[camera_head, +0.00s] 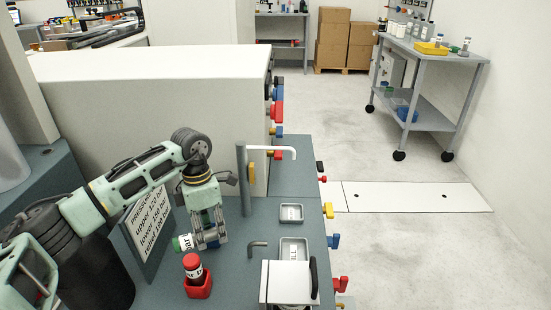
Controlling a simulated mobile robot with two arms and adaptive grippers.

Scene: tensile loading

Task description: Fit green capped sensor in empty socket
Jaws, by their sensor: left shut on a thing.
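My left gripper (210,238) points down over the grey-blue bench and is shut on the green capped sensor (184,243). The sensor lies on its side in the fingers, its green cap to the left and its white labelled body partly hidden by the fingers. Just below it, a red socket block (198,290) on the bench holds a red-capped sensor (192,264) upright. I cannot make out an empty socket. My right gripper is not in view.
A sign (147,230) stands left of the gripper. A grey post (244,180), small metal trays (291,212) and a white box (288,282) are to the right. A large white cabinet (150,95) stands behind. Coloured knobs line the bench's right edge.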

